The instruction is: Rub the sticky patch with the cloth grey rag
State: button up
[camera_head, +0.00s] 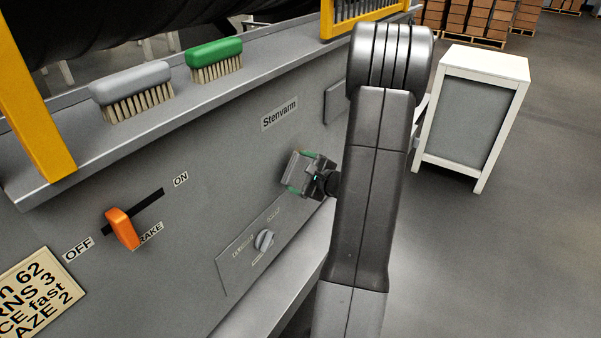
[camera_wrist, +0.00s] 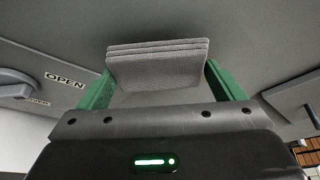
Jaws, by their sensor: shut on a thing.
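My gripper (camera_wrist: 158,88) has green fingers and is shut on the folded grey rag (camera_wrist: 158,62), which lies between them in the wrist view. In the head view my gripper (camera_head: 304,175) is in front of the grey machine panel, below the "Stenvarm" label, and the grey rag (camera_head: 300,168) shows only small and partly hidden. I cannot tell whether the rag touches the panel. I cannot make out the sticky patch in either view.
A grey brush (camera_head: 131,82) and a green brush (camera_head: 214,53) stand on the ledge. An orange lever (camera_head: 122,228) and a grey knob (camera_head: 264,240) stick out of the panel (camera_head: 200,225). A white cabinet (camera_head: 470,110) stands at the right, with open floor beside it.

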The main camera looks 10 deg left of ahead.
aim_at(305, 161)
jog(key=shift+w+a+b, duration=0.2)
jog(key=shift+a, duration=0.3)
jog(key=shift+w+a+b, duration=0.15)
jog(key=shift+a, duration=0.3)
jog(key=shift+w, duration=0.1)
jog(key=w+d, duration=0.4)
jog(key=w, duration=0.6)
jog(key=shift+w+b, duration=0.25)
jog(key=shift+b, duration=0.1)
dwell(0.7)
jog(key=shift+a, duration=0.1)
jog(key=shift+s+a+f+b, duration=0.1)
jog(key=shift+s+a+b, duration=0.2)
jog(key=shift+s+b, duration=0.5)
jog(key=shift+s+a+r+b, duration=0.1)
jog(key=shift+s+a+b, duration=0.35)
jog(key=shift+s, duration=0.55)
jog(key=shift+s+a+f+b, duration=0.1)
jog(key=shift+s+a+b, duration=0.1)
jog(key=shift+s+b, duration=0.6)
jog(key=shift+s+a+b, duration=0.3)
jog(key=shift+s+b, duration=0.15)
jog(key=shift+s, duration=0.45)
jog(key=shift+s+a+b, duration=0.35)
jog(key=shift+s+b, duration=0.05)
jog(key=shift+s, duration=0.55)
jog(key=shift+s+a+b, duration=0.3)
jog(key=shift+s+b, duration=0.15)
jog(key=shift+s, duration=0.45)
